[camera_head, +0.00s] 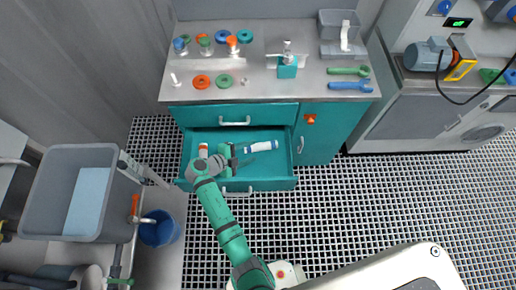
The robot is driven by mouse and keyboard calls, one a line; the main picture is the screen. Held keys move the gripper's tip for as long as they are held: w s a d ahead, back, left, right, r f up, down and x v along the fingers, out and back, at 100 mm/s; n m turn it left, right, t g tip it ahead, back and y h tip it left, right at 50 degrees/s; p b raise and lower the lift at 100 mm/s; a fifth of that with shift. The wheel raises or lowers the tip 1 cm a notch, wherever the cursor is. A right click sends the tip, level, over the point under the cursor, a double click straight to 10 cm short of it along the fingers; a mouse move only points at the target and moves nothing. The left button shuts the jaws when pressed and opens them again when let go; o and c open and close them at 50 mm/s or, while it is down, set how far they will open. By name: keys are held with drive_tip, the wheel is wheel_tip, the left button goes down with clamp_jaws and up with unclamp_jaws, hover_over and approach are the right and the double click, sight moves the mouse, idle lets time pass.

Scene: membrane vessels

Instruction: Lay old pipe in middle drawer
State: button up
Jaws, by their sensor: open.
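The teal cabinet's open drawer (267,181) is pulled out under a shut upper drawer front (232,119). A white tube with blue ends (264,146), which looks like the pipe, lies inside on the right side. My gripper (242,156) is over the drawer, open, just left of and in front of the tube. I cannot tell whether its fingers touch the tube. A white piece with an orange-red end (203,149) sits in the drawer's left part. My arm hides part of the drawer's left side and front.
The steel worktop (255,98) holds several coloured rings, a teal vise (287,68), a green wrench (348,71) and a blue wrench (350,87). A grey tub (50,190) and a blue bucket (158,230) stand left. The grated floor (345,205) is clear on the right.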

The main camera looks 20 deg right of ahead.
drive_tip(key=v, duration=0.4)
drive_tip(key=shift+a+r, duration=0.2)
drive_tip(key=shift+a, duration=0.05)
idle(0.3)
